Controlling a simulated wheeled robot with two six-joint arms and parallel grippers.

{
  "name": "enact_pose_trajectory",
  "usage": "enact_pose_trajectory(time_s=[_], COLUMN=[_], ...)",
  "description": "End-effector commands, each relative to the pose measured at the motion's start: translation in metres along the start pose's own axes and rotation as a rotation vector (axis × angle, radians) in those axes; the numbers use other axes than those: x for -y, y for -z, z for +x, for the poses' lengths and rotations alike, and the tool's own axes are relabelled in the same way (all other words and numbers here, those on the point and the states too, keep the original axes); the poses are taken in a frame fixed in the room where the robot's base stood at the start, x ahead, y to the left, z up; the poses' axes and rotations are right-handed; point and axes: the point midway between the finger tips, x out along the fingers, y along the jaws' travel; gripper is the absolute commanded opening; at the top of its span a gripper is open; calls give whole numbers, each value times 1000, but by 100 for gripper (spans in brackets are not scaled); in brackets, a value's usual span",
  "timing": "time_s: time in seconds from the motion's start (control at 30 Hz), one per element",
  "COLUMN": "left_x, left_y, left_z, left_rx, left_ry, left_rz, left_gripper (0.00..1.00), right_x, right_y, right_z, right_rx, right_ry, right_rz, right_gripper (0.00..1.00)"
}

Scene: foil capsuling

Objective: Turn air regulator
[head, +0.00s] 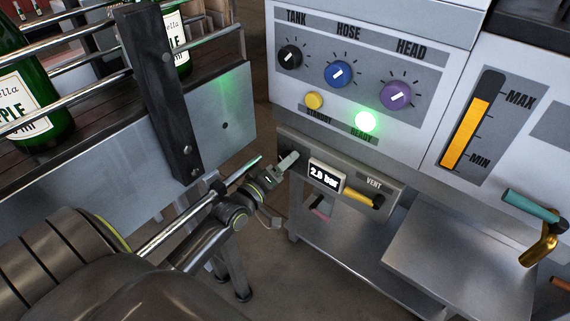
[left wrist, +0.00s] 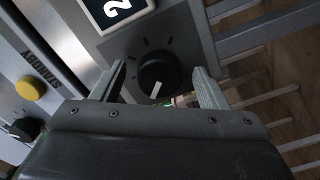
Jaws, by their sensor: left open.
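The air regulator knob (left wrist: 160,78) is black with a white pointer mark and sits on a grey panel in the left wrist view. My left gripper (left wrist: 162,80) is open, with one finger on each side of the knob; I cannot tell whether they touch it. In the head view my left gripper (head: 281,167) is at the left end of the regulator panel (head: 393,198) and hides most of the knob. The pressure display (head: 325,176) reads 2.0 or 2.8 bar; the last digit is unclear. My right gripper is not in view.
A yellow VENT lever (head: 360,196) is right of the display. Above are the TANK (head: 290,56), HOSE (head: 338,74) and HEAD (head: 395,95) knobs, and a lit green READY lamp (head: 365,121). A conveyor side wall (head: 120,160) with green bottles (head: 38,100) stands left of the gripper.

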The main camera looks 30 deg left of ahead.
Motion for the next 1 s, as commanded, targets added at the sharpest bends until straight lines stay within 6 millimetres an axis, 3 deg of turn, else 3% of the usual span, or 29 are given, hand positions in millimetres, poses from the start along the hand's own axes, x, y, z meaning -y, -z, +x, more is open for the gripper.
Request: enact_pose_trajectory(time_s=[0.07, 0.4, 0.77, 1.0], left_x=[0, 0, 1, 2], left_y=[0, 0, 0, -1], left_z=[0, 0, 0, 0], left_rx=[0, 0, 1, 1], left_ry=[0, 0, 0, 0], left_rz=[0, 0, 68, 235], left_gripper=[65, 23, 23, 23], right_x=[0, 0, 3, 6], right_y=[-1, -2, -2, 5], right_z=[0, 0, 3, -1], right_rx=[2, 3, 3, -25], right_ry=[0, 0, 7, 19], right_rz=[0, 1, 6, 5], right_gripper=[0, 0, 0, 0])
